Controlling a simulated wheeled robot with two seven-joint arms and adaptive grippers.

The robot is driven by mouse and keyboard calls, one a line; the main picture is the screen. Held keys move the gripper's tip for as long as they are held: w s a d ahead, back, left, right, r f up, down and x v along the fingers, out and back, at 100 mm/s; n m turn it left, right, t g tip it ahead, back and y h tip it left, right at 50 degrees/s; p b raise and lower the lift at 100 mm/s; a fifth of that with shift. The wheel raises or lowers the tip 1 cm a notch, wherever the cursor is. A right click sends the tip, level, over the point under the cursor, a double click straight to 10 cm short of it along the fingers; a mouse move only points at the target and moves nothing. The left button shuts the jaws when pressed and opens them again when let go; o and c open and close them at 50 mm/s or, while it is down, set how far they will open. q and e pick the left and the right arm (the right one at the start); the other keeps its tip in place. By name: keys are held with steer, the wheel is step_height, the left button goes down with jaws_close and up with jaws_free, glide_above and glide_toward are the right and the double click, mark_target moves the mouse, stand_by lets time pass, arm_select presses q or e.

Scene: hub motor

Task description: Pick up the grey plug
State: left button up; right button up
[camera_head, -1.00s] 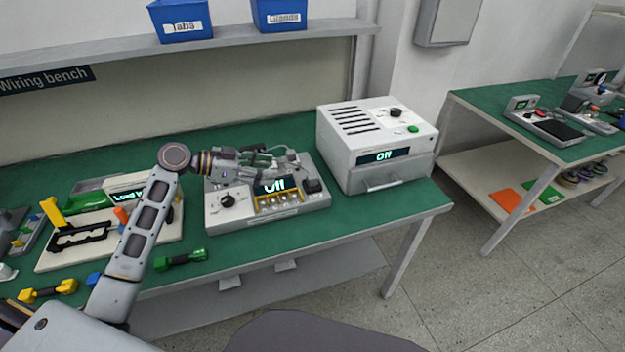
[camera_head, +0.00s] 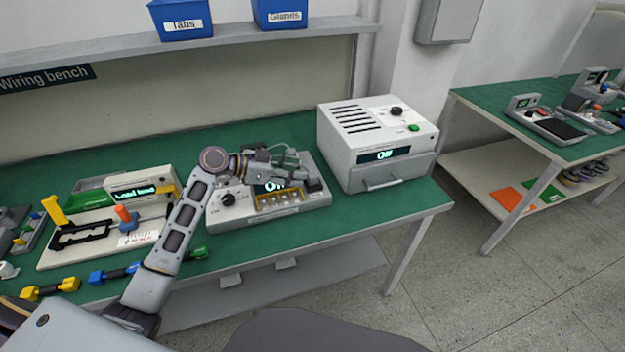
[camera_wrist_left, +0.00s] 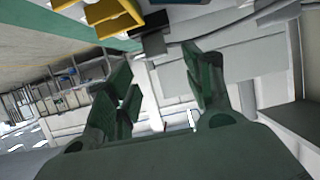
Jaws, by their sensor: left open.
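I cannot pick out the grey plug with certainty. My left gripper (camera_head: 288,158) is over the back part of the grey test box (camera_head: 240,217), which has a lit display, a black knob and a yellow-framed row of sockets. A small dark block (camera_head: 314,185) sits at the box's right end. In the left wrist view my left gripper (camera_wrist_left: 158,64) has its two dark green fingers apart, with pale grey surfaces behind the gap and nothing clearly held. The gripper and forearm hide part of the box. My right gripper is not in view.
A white oven-like unit (camera_head: 362,170) stands close right of the box. A pale board (camera_head: 85,252) with a lit-display unit is at left. Yellow (camera_head: 48,288) and blue (camera_head: 112,273) double-ended pieces lie along the front edge. Bare green bench top lies behind.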

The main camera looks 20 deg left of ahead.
mark_target(311, 175)
arm_select(q)
steer(key=shift+d, duration=0.1)
stand_by(0.3)
steer(key=shift+f+x, duration=0.1)
steer(key=shift+x, duration=1.2)
steer(key=shift+f+x, duration=0.15)
steer(key=shift+x, duration=1.15)
steer(key=c, duration=1.1)
